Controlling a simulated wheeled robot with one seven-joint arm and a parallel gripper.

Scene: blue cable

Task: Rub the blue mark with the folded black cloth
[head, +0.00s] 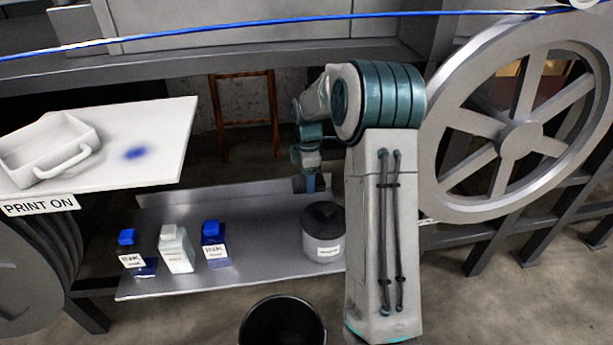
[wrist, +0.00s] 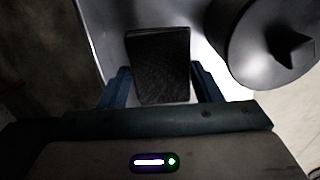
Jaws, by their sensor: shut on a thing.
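The folded black cloth (wrist: 160,62) shows in the wrist view as a dark block between the fingers of my gripper (wrist: 160,92). My gripper is shut on it. In the head view my gripper (head: 311,184) hangs above the metal shelf, just left of and above the lidded grey pot; the cloth is hard to make out there. The blue mark (head: 136,153) is a soft-edged blotch on the white board (head: 172,135) at the left. My gripper is well to the right of the mark and apart from it.
A white tray with a handle (head: 48,148) sits on the board. Two blue-capped ink bottles (head: 215,245) (head: 130,260), a white bottle (head: 176,250) and the grey pot (head: 323,240) stand on the shelf (head: 270,255). A black bucket (head: 283,325) is in front. A large wheel (head: 518,138) is at right.

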